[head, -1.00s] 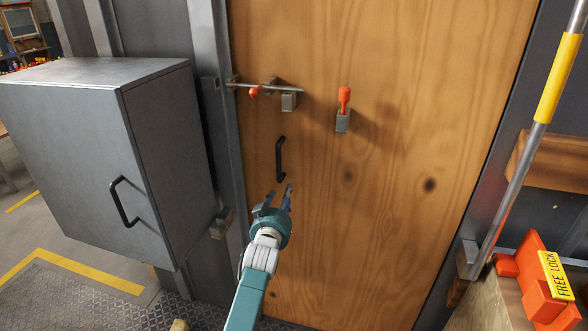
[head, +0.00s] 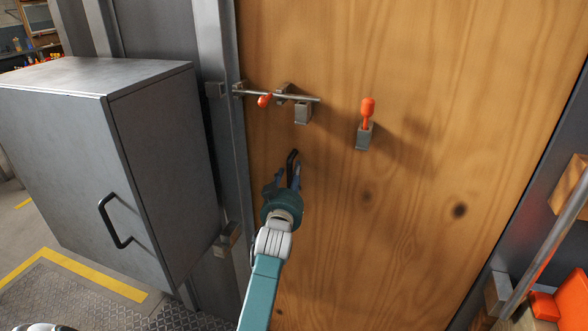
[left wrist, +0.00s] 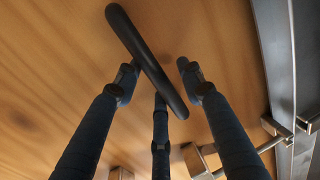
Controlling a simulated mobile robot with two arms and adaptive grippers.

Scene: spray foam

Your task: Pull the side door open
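The wooden side door (head: 420,220) fills the middle and right of the head view and looks closed against its grey metal frame. Its black bar handle (head: 293,156) sits near the left edge, partly hidden by my left gripper (head: 283,178). In the left wrist view the handle (left wrist: 145,58) runs diagonally between the spread fingers of my left gripper (left wrist: 158,80). The fingers are open, on both sides of the handle, and not closed on it. Whether any finger touches it, I cannot tell. My right gripper is not in view.
A metal bolt (head: 300,97) with an orange knob lies across the door's left edge above the handle. An orange-tipped grey fitting (head: 365,125) is to its right. A grey cabinet (head: 60,170) stands close on the left. A metal bar (head: 550,245) is at lower right.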

